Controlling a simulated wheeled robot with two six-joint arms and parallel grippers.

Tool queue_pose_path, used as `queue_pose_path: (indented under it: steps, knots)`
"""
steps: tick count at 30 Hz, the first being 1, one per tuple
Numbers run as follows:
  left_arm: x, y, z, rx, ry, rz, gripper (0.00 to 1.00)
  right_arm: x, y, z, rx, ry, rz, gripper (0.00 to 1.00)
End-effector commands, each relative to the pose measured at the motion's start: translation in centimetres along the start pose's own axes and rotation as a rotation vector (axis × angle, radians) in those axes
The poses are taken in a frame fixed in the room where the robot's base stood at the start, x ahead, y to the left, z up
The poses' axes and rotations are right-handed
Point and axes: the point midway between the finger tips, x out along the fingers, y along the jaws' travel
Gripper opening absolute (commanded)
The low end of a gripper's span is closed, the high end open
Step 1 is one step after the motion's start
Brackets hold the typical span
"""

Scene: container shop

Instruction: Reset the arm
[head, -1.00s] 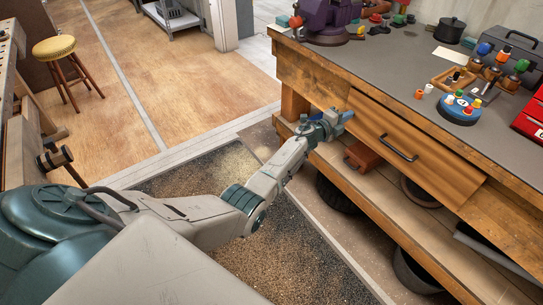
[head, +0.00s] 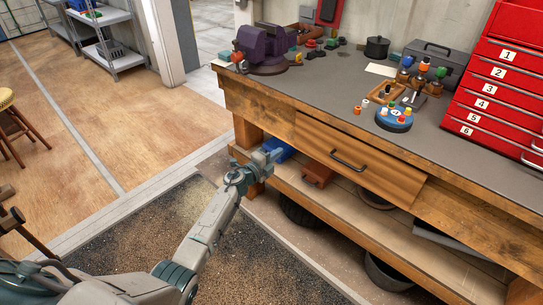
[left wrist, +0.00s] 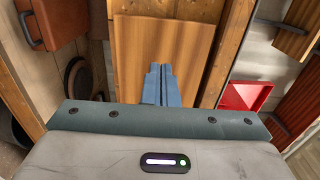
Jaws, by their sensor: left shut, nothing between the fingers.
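My left gripper (head: 268,157) is in front of the workbench's left end, near the lower shelf and left of the wooden drawer (head: 358,160). Its fingers are together and empty. In the left wrist view, the shut blue-grey fingers (left wrist: 158,84) point at a wooden panel (left wrist: 140,45). My left arm reaches in from the lower left of the head view. My right gripper is in neither view.
The workbench top (head: 330,90) bears a purple vise (head: 266,47), a blue round holder (head: 394,120), and a red numbered drawer cabinet (head: 490,95). The lower shelf (head: 400,225) holds a brown case (head: 318,174) and a blue item (head: 281,149). Open floor lies left, with a stool (head: 8,120).

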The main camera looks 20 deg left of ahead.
Motion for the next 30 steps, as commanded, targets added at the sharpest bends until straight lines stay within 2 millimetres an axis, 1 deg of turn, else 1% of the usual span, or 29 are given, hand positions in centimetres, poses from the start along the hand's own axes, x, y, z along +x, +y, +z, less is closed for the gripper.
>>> queue_pose_path:
  steps: [1, 3, 6, 11, 14, 17, 18, 20, 21, 23, 24, 26, 27, 29, 30]
  knots:
    - [-0.8, 0.0, 0.1, 0.001, 0.0, 0.001, 0.0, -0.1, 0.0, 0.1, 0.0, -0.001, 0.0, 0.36]
    - [-1.5, 0.0, 0.1, 0.002, 0.0, 0.001, 0.0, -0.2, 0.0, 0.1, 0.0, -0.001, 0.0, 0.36]
    - [-2.0, 0.0, 0.0, 0.001, 0.0, 0.0, 0.0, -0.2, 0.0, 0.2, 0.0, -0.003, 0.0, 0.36]
    - [-2.4, 0.2, 0.0, -0.003, -0.001, 0.002, 0.0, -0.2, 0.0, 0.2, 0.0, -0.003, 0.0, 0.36]
    - [-3.0, 1.8, 0.0, -0.044, -0.019, 0.019, 0.0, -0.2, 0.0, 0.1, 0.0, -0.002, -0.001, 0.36]
    - [-5.0, 6.1, 0.0, -0.153, -0.074, 0.064, 0.0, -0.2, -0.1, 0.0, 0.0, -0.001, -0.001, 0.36]
    - [-6.2, 8.4, -0.1, -0.213, -0.106, 0.089, 0.0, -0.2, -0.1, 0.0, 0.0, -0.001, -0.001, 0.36]
    - [-8.4, 12.2, -0.2, -0.313, -0.165, 0.133, 0.0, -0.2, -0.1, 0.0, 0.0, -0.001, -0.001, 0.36]
    - [-10.1, 14.9, -0.4, -0.381, -0.208, 0.164, 0.0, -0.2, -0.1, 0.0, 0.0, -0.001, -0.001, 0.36]
    - [-12.7, 18.7, -0.7, -0.478, -0.276, 0.211, 0.0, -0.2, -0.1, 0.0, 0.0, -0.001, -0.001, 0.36]
    - [-14.6, 21.1, -0.9, -0.538, -0.32, 0.244, 0.0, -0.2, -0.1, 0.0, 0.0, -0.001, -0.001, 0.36]
    - [-17.5, 24.7, -1.5, -0.624, -0.39, 0.292, 0.0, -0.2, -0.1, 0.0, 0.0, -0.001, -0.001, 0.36]
    - [-19.6, 26.9, -2.0, -0.68, -0.436, 0.324, 0.0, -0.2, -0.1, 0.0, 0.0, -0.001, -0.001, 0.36]
    - [-22.8, 30.2, -2.8, -0.76, -0.508, 0.373, 0.0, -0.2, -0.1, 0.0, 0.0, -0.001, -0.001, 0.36]
    - [-25.0, 32.2, -3.4, -0.809, -0.555, 0.405, 0.0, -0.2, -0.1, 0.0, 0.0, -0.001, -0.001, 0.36]
